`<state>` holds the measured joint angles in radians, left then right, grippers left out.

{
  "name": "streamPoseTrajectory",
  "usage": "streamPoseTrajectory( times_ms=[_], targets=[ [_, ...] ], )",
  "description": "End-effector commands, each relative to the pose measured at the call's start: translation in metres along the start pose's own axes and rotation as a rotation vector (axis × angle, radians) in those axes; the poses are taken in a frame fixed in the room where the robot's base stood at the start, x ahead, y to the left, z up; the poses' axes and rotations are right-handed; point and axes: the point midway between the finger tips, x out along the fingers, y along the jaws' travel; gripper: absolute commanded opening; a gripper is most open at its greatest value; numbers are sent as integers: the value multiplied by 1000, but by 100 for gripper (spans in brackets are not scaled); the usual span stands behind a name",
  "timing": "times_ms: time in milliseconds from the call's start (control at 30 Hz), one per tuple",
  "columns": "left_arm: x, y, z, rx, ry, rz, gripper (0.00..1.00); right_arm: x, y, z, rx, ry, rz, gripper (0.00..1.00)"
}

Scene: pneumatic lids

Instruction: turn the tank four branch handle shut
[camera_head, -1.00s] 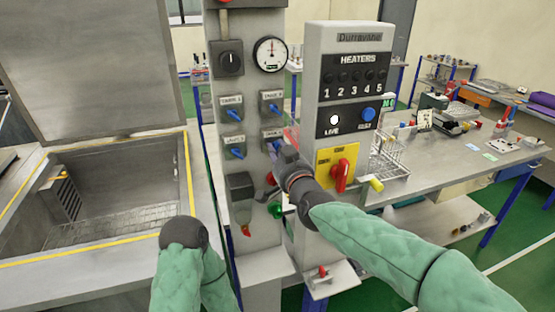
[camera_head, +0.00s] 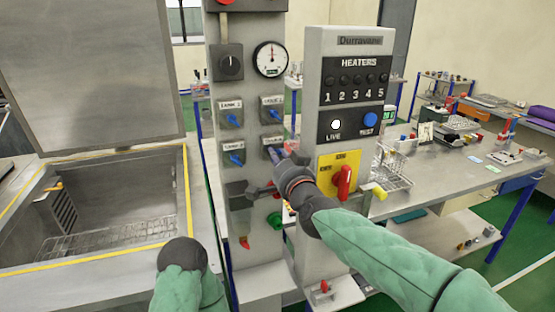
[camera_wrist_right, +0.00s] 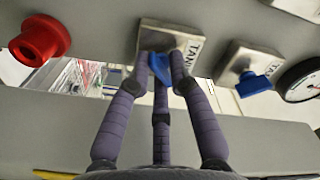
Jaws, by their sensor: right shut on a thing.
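The tank four branch valve is the lower right plate (camera_head: 272,141) of the group of tank plates on the grey panel. Its blue handle (camera_head: 275,153) is partly covered by my right gripper (camera_head: 272,165). In the right wrist view the gripper (camera_wrist_right: 161,68) is shut on the blue handle (camera_wrist_right: 160,92), with its fingers at either side of it, under a plate marked TANK (camera_wrist_right: 168,40). The handle's exact angle is hard to tell. My left arm shows at the bottom of the head view, but its gripper fingers do not show.
Other blue tank handles (camera_head: 236,158) sit close by, with a pressure gauge (camera_head: 271,59) above. A heater box with a red switch (camera_head: 343,182) stands just right of my gripper. An open tank (camera_head: 100,205) is at the left.

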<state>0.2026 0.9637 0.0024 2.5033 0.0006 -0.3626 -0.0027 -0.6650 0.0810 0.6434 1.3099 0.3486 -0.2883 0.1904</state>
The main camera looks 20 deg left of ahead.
Motion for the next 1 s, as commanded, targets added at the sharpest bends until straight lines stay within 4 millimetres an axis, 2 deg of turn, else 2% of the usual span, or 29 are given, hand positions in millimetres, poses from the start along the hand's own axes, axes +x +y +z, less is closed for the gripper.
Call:
streamPoseTrajectory(
  times_ms=[267,300,333,767,1000],
  targets=[
    [0,0,0,0,0,0,45,0,3,0,4,1,5,0],
    [0,0,0,0,0,0,45,0,4,0,4,1,5,32],
    [0,0,0,0,0,0,45,0,4,0,4,0,5,36],
    [0,0,0,0,0,0,45,-5,1,0,1,-1,2,36],
    [0,0,0,0,0,0,45,-35,1,0,1,0,1,36]
  ],
)
